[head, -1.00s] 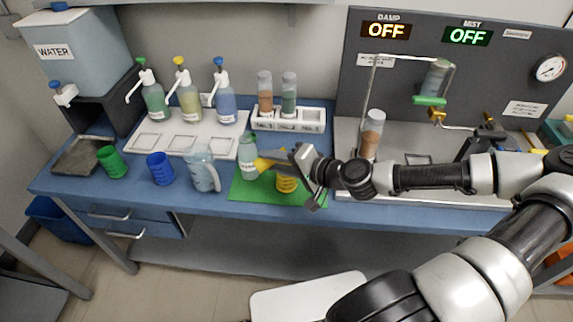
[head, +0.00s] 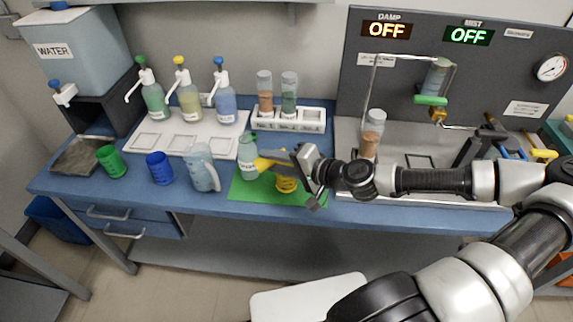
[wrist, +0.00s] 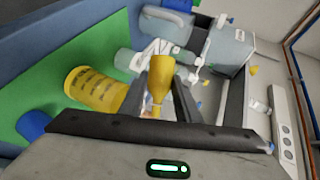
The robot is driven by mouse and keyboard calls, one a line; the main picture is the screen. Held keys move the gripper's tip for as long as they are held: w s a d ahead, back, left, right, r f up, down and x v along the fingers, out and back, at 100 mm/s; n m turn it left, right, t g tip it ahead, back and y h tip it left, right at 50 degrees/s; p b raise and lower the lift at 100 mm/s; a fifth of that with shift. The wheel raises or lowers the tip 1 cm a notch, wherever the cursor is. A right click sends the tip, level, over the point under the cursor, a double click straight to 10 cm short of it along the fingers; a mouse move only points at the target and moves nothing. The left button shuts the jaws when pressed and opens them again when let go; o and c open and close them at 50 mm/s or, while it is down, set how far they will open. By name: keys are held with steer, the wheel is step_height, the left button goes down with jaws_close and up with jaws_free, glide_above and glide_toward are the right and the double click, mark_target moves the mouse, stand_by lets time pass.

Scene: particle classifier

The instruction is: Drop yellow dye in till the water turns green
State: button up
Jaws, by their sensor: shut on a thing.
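My gripper (head: 283,163) is shut on a yellow tapered tool (head: 262,164), held tilted above the green mat; its wide end points away from my gripper in the wrist view (wrist: 161,72). That end is close to a bottle of pale green liquid (head: 247,170) on the mat's left part. I cannot tell whether the two touch. A yellow cup (head: 287,186) stands on the mat below my gripper, partly hidden by it, and shows beside the fingers in the wrist view (wrist: 92,90). A yellow-topped pump bottle (head: 189,103) stands on the white tray at the back.
A clear pitcher (head: 203,171), a blue cup (head: 160,170) and a green cup (head: 111,162) stand left of the green mat (head: 245,192). A white rack (head: 311,120) holds two jars behind. A jar of brown grains (head: 372,135) stands at right, near my arm.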

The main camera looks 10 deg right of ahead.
steer(key=shift+f+m+y+b, duration=0.3)
steer(key=shift+m+b, duration=0.1)
steer(key=shift+b, duration=0.2)
stand_by(1.1)
steer(key=shift+r, duration=0.1)
stand_by(0.4)
